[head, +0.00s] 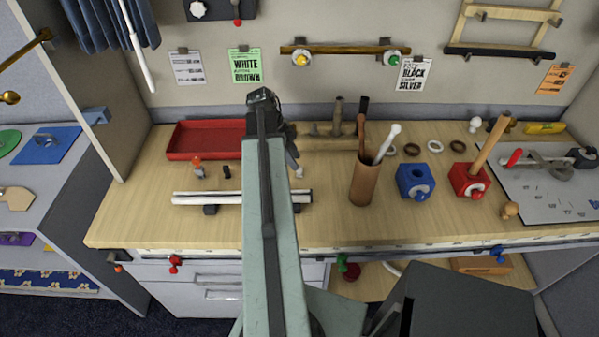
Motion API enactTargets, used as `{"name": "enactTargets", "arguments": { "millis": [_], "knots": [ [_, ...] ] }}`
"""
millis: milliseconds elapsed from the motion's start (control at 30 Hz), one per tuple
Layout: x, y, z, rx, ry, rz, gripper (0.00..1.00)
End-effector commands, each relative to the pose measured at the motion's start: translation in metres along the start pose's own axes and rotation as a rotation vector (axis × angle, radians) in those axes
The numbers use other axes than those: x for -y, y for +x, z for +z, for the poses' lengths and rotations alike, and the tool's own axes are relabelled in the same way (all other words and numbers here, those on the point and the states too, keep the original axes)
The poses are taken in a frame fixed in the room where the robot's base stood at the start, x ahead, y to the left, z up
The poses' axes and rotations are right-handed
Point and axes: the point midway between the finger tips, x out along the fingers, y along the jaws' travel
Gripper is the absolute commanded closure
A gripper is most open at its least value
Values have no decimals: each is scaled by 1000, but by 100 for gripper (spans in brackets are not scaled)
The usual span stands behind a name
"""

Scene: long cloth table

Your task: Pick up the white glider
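I cannot make out for certain which thing is the white glider. A long white bar (185,198) lies on low dark feet near the table's front, partly hidden behind my arm. A white rod (388,142) leans in a brown tube (366,183). A small white round-topped piece (475,124) stands at the back right. My arm reaches forward over the middle of the table. My gripper (294,160) is just beyond the bar, mostly hidden by the arm. I cannot see whether its fingers are apart or hold anything.
A red tray (180,141) is at the back left, with small pieces (198,168) in front. Several rings lie right of the tube. A blue block (415,181), a red block (463,181) and a grey board (540,205) take up the right. The front left of the wooden table (130,225) is clear.

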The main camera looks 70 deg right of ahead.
Motion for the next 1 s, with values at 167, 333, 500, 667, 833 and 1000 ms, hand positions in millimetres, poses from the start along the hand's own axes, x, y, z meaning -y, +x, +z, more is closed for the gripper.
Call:
{"name": "enactTargets", "arguments": {
  "millis": [167, 333, 500, 667, 833, 1000],
  "knots": [
    [2, 37, 3, 0, 0, 1, 60],
    [2, 49, 1, 0, -1, 0, 60],
    [2, 46, 0, 0, -2, 0, 60],
    [2, 46, 0, 0, -2, -1, 100],
    [2, 46, 0, 0, -2, -1, 100],
    [2, 44, 0, 0, -2, -1, 100]
  ]
}}
